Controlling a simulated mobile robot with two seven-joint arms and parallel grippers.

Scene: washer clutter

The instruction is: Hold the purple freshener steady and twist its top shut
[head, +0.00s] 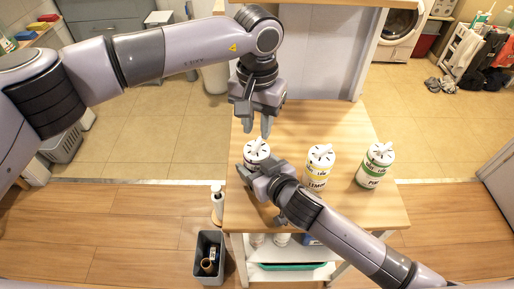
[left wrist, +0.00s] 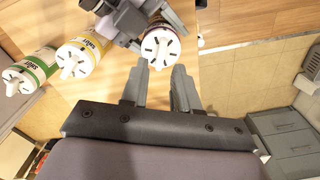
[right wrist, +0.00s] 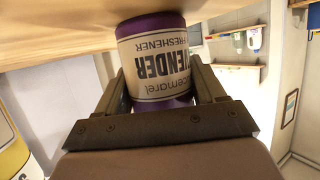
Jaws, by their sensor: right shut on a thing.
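The purple freshener (head: 256,152) stands upright at the table's left side, with a white slotted top and a raised white grip. Its purple body and cream label show in the right wrist view (right wrist: 155,70). My right gripper (head: 262,170) is shut around the body from the near side; its two fingers flank it in the right wrist view (right wrist: 157,90). My left gripper (head: 257,130) is above and behind the top, open and empty, fingers pointing down. In the left wrist view, the white top (left wrist: 160,46) lies just beyond the left fingertips (left wrist: 160,66), apart from them.
A pump bottle (head: 217,203) and a grey bin (head: 210,257) are left of the table. The far table half is clear.

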